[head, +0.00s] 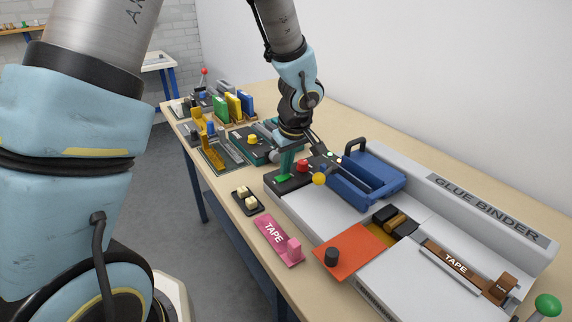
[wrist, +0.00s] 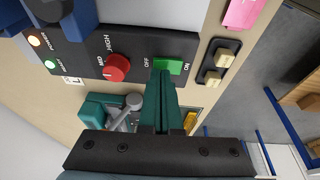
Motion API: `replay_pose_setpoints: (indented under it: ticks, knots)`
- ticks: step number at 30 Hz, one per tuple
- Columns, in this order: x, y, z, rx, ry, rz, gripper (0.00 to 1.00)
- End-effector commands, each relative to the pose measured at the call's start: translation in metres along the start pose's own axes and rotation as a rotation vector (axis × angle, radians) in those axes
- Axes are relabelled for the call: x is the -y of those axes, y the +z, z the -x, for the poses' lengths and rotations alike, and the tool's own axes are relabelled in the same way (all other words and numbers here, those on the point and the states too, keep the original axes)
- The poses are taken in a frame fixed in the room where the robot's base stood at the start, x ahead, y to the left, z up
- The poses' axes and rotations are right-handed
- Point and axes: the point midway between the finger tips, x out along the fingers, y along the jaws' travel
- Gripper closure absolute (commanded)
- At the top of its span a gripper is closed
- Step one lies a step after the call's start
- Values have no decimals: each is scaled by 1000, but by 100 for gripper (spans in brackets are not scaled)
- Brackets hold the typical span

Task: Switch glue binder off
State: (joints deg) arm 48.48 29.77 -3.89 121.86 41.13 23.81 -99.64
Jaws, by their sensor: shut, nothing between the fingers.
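The glue binder (head: 460,195) is a long grey-white machine on the bench, with its name on the back rail. Its black control panel (wrist: 82,35) carries a green rocker switch (wrist: 168,67) between the labels OFF and ON. The switch also shows in the head view (head: 283,178). A red knob (wrist: 117,67) sits beside it. My gripper (wrist: 161,73) is shut and empty, its teal fingertips over the OFF end of the switch and hiding part of it. I cannot tell whether they touch. In the head view my gripper (head: 286,172) points down at the panel.
Two panel lamps, orange (wrist: 34,41) and green (wrist: 50,64), look lit. A blue clamp (head: 365,175) stands right of the panel. A pink tape holder (head: 272,238) and a black block with two cream buttons (head: 247,200) lie in front. Other machines stand behind.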

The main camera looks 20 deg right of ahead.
Motion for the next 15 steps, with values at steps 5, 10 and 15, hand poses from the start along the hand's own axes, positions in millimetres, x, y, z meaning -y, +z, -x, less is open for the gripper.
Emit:
replay_pose_setpoints:
  ticks: [5,10,15]
  knots:
    - [-3,1,-5,-2,-32,-11,100]
    - [-2,1,-6,-1,-56,-16,100]
    - [-1,1,-6,0,-57,-16,100]
